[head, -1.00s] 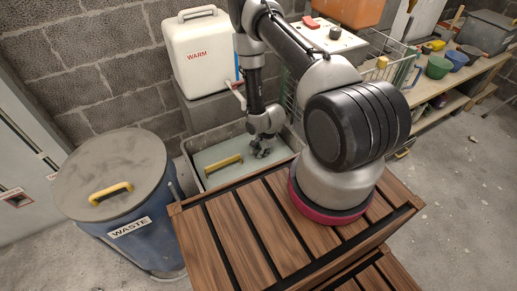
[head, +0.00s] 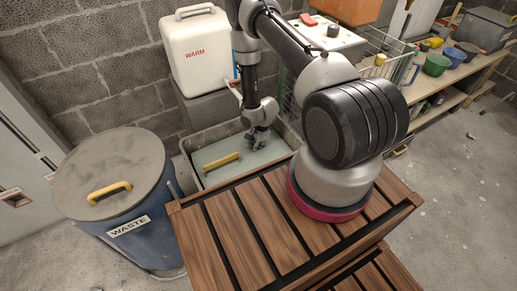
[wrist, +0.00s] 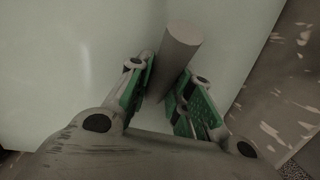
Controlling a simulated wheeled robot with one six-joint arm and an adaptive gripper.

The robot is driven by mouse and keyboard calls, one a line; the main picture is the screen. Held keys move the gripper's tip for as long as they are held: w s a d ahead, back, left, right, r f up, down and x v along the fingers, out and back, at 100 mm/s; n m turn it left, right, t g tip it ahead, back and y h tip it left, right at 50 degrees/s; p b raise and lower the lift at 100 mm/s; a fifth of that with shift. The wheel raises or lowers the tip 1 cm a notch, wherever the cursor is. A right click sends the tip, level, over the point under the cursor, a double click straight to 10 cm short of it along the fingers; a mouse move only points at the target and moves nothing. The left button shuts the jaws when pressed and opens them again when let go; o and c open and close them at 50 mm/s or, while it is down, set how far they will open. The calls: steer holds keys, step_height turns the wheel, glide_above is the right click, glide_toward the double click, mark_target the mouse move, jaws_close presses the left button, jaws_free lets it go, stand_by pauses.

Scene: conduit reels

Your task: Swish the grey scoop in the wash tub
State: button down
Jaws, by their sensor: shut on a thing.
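The wash tub (head: 212,137) is a grey, rectangular basin holding pale greenish water (head: 250,163). My gripper (head: 257,146) is over the right half of the tub, pointing down close to the water. In the wrist view my gripper (wrist: 160,98) is shut, with green-padded fingers on both sides of a plain grey rod, seemingly the handle of the grey scoop (wrist: 180,45). The scoop's bowl cannot be made out, and in the head view the gripper hides the scoop. A yellow handle (head: 221,161) shows in the left half of the tub.
A white container marked WARM (head: 200,52) stands behind the tub. A blue waste bin (head: 120,215) with a grey lid is at the left. A slatted wooden surface (head: 235,235) lies in front. A shelf with bowls (head: 437,66) is at the right.

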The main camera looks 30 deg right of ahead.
steer(key=s, duration=0.3)
steer(key=shift+s, duration=0.35)
stand_by(0.4)
steer(key=w+a+v, duration=0.1)
steer(key=v, duration=0.8)
steer(key=w+a+v, duration=0.1)
steer(key=w+v, duration=0.1)
steer(key=v, duration=0.7)
steer(key=shift+r, duration=0.4)
steer(key=shift+f, duration=0.1)
steer(key=s+d+x, duration=0.1)
steer(key=s+x, duration=0.1)
steer(key=x, duration=1.1)
steer(key=shift+d+f, duration=0.25)
steer(key=shift+f, duration=0.3)
steer(key=shift+r, duration=0.1)
